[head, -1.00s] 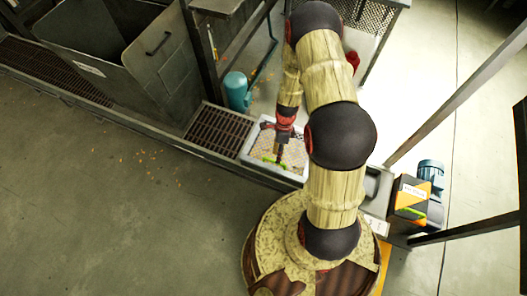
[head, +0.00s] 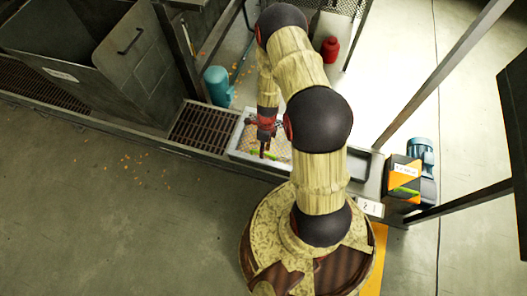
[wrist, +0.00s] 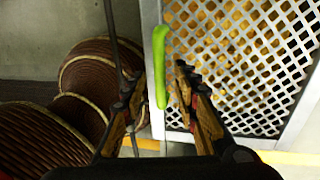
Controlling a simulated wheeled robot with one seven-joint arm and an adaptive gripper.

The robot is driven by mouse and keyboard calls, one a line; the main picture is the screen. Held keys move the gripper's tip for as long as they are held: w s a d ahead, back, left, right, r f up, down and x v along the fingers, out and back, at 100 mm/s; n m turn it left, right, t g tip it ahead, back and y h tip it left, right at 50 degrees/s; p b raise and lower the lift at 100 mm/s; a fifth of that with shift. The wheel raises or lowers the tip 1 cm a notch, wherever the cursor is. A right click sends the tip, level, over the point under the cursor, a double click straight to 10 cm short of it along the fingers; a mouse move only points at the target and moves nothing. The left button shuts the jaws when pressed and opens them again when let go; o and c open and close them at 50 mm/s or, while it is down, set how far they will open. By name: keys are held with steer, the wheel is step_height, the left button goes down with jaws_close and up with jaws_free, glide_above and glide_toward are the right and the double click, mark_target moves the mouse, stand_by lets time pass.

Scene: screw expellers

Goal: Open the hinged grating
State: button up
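The hinged grating is a pale lattice panel in a light frame. In the head view its frame (head: 240,150) lies on the low trough, partly hidden by my arm. In the wrist view the grating (wrist: 240,60) fills the upper right, with orange bits showing through its holes. A bright green handle (wrist: 161,66) runs along its left edge. My gripper (wrist: 157,80) is open, with one finger on each side of the handle and visible gaps between. In the head view my gripper (head: 265,148) is small over the grating, its fingers hard to make out.
A dark slatted grate (head: 203,128) lies left of the grating. A teal cylinder (head: 218,86) stands behind. An orange and black box (head: 401,179) with a blue motor (head: 420,153) is at right. Diagonal metal posts (head: 440,85) flank the right side. Floor at left is open.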

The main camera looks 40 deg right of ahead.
steer(key=shift+f, duration=0.25)
steer(key=shift+c, duration=1)
jaws_close()
steer(key=shift+r, duration=0.1)
